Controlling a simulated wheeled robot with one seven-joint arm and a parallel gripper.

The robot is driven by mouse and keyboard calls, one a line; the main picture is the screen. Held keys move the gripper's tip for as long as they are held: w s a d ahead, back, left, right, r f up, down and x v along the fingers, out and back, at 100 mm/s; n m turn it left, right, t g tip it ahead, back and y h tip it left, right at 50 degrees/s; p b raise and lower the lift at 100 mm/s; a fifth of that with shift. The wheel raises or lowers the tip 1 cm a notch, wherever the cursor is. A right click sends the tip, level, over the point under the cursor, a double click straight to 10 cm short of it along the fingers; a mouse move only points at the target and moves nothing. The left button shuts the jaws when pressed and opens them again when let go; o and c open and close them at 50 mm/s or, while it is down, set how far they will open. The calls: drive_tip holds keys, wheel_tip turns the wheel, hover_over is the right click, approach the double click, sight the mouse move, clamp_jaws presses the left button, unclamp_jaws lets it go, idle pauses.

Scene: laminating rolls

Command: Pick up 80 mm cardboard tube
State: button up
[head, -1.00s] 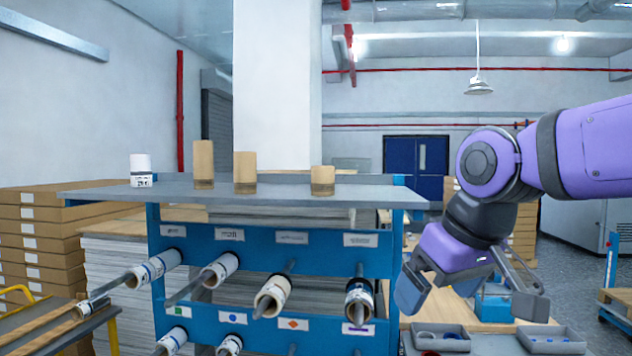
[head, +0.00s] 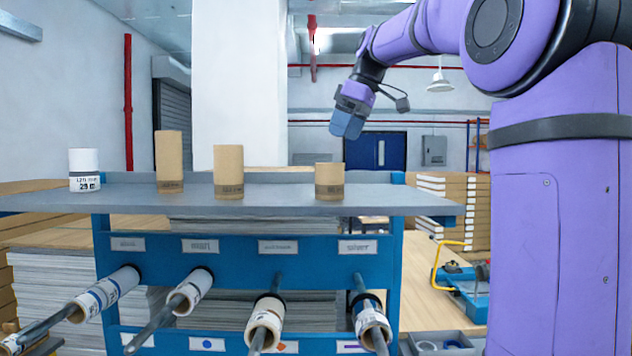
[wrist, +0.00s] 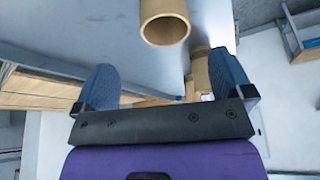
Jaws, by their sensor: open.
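Three cardboard tubes stand upright on the grey top shelf (head: 290,200) in the head view: a tall one (head: 169,160), a middle one (head: 228,170) and a short one (head: 329,180) on the right. Their printed labels are too small to read, so I cannot tell which is 80 mm. My gripper (head: 348,126) is open and empty, above the shelf's right part, higher than the short tube in the picture. In the wrist view, my gripper (wrist: 162,85) has its fingers apart; a hollow cardboard tube (wrist: 165,30) shows beyond them, with another tube (wrist: 201,70) partly hidden by the right finger.
A white labelled roll (head: 84,168) stands on the shelf's left. Below, the blue rack (head: 230,262) carries several rolls on rods that stick out forward. Stacked cartons (head: 445,200) and a wooden table stand behind on the right.

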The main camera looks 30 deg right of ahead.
sight(327, 171)
drive_tip(key=shift+a+x, duration=0.15)
drive_tip(key=shift+x, duration=2.45)
drive_tip(key=shift+a+x, duration=0.2)
drive_tip(key=shift+x, duration=2.4)
drive_tip(key=shift+s, duration=0.1)
drive_tip(key=c, duration=1)
drive_tip(key=shift+r, duration=0.1)
